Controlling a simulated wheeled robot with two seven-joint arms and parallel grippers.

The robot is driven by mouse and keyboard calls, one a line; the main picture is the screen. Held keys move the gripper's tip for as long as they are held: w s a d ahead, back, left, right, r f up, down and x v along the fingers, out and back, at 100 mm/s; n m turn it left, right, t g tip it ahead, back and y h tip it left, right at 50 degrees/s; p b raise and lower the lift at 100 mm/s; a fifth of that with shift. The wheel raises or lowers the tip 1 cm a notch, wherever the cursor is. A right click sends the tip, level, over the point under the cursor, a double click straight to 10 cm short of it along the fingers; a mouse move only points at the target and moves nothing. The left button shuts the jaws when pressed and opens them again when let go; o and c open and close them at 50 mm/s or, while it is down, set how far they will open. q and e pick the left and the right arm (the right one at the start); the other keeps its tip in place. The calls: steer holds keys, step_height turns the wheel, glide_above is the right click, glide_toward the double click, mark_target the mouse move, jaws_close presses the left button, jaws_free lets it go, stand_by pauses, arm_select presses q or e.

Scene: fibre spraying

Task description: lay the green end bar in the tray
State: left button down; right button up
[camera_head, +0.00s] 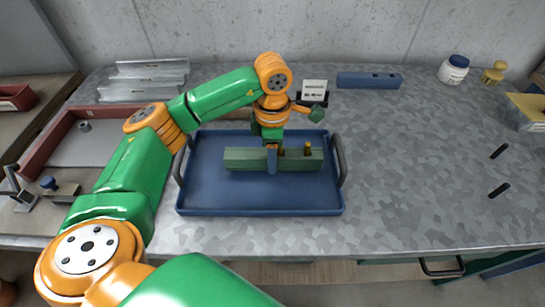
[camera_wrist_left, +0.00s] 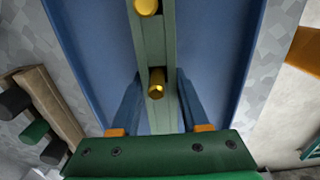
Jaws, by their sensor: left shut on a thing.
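The green end bar (camera_head: 240,158) lies level, left to right, within the outline of the blue tray (camera_head: 260,201). Brass pegs stand up from the bar, and one peg (camera_wrist_left: 156,84) shows between my fingers in the left wrist view. My left gripper (camera_head: 272,160) comes down from above and is shut on the bar near its middle, one finger on each side. In the left wrist view the bar (camera_wrist_left: 150,42) runs away from the gripper over the tray floor. I cannot tell whether the bar's underside touches the tray. My right gripper is not in view.
The tray has dark handles at its left and right ends. A blue bar (camera_head: 369,80), a small sign (camera_head: 314,92) and a white jar (camera_head: 453,70) stand behind. A red-framed tray (camera_head: 45,148) is at left. The table right of the tray is mostly clear.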

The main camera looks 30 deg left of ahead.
arm_select(q)
steer(key=shift+f, duration=0.85)
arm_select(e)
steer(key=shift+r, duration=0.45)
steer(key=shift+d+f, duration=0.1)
arm_select(q)
steer(key=c, duration=0.8)
jaws_free()
steer(key=shift+f, duration=0.15)
steer(key=o, duration=0.4)
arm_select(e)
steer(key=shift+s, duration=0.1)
